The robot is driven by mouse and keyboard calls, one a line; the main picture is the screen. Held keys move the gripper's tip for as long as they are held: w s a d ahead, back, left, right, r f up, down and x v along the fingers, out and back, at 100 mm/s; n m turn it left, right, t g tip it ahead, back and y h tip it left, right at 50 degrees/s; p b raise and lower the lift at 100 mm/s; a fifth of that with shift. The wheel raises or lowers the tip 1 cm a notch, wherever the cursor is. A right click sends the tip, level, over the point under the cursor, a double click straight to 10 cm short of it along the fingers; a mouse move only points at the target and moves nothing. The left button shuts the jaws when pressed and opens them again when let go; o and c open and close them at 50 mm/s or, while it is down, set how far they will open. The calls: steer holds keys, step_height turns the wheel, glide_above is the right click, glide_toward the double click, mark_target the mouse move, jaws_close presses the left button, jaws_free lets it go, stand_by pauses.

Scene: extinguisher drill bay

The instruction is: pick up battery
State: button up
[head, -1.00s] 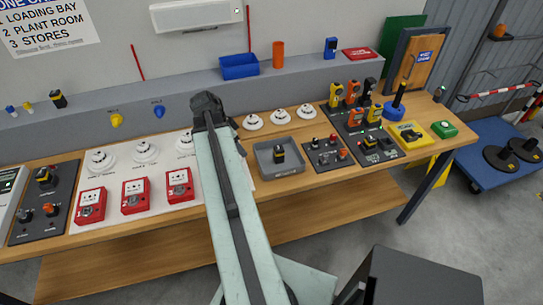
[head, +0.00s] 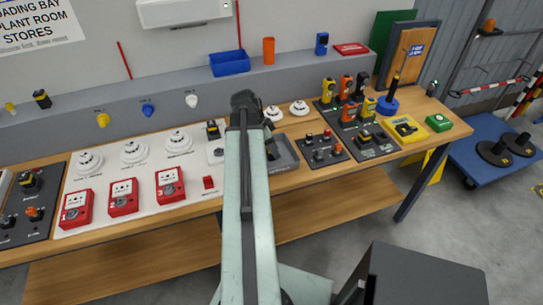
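A small dark block (head: 271,149), possibly the battery, stands in the grey tray (head: 287,155) on the bench, partly hidden by my arm. A similar black block with a yellowish band (head: 212,130) stands on the white panel left of my arm. Another black and yellow one (head: 41,99) is on the back ledge at the far left. I cannot tell which is the task's battery. My gripper (head: 243,100) is seen from behind at the arm's end, over the bench's back and just left of the tray. Its fingers are hidden.
Red call points (head: 123,197) and white detectors (head: 134,151) fill the bench left of my arm. Dark panels (head: 320,148) with switches and handheld units lie right of the tray. A blue bin (head: 229,63) and orange cup (head: 269,50) stand on the back ledge.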

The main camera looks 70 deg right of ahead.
steer(key=b+x, duration=0.2)
steer(key=x, duration=0.1)
steer(key=shift+w+f, duration=0.1)
steer(key=shift+f, duration=0.2)
steer(key=shift+r, duration=0.2)
steer(key=shift+d, duration=0.1)
jaws_close()
